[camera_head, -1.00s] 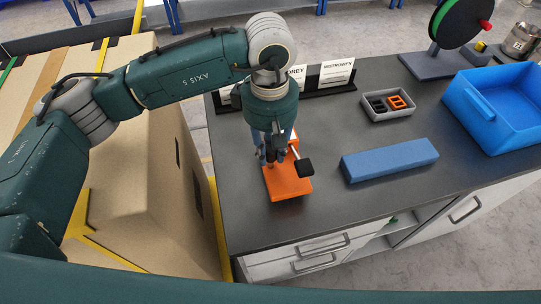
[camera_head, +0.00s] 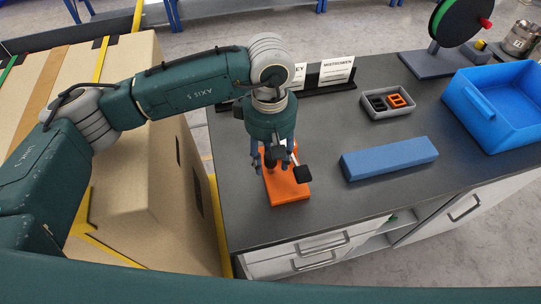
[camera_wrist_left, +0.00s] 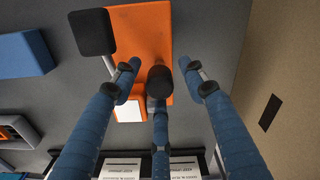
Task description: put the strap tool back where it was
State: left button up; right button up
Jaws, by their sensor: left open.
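The tool that I take for the strap tool (camera_head: 288,190) is an orange plate with a rod, a black square pad and a black round knob. It lies on the dark bench near the bench's left side. The wrist view also shows its orange plate (camera_wrist_left: 140,30). My left gripper (camera_head: 275,160) points down over the tool. In the wrist view its blue fingers (camera_wrist_left: 160,78) are spread apart around the black knob. I cannot tell whether any finger touches it. The gripper and arm hide the tool's far part. My right gripper is not in view.
A blue block (camera_head: 390,159) lies right of the tool. Behind it is a grey tray (camera_head: 388,115) with black and orange parts. A blue bin (camera_head: 500,122) stands at the right. Label cards (camera_head: 337,70) stand at the back. The bench's front is clear.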

pick_arm(q)
jog(key=shift+r, duration=0.5)
notch_tip(320, 180, up, 11)
jog(key=b, duration=0.2)
jog(key=shift+r, duration=0.15)
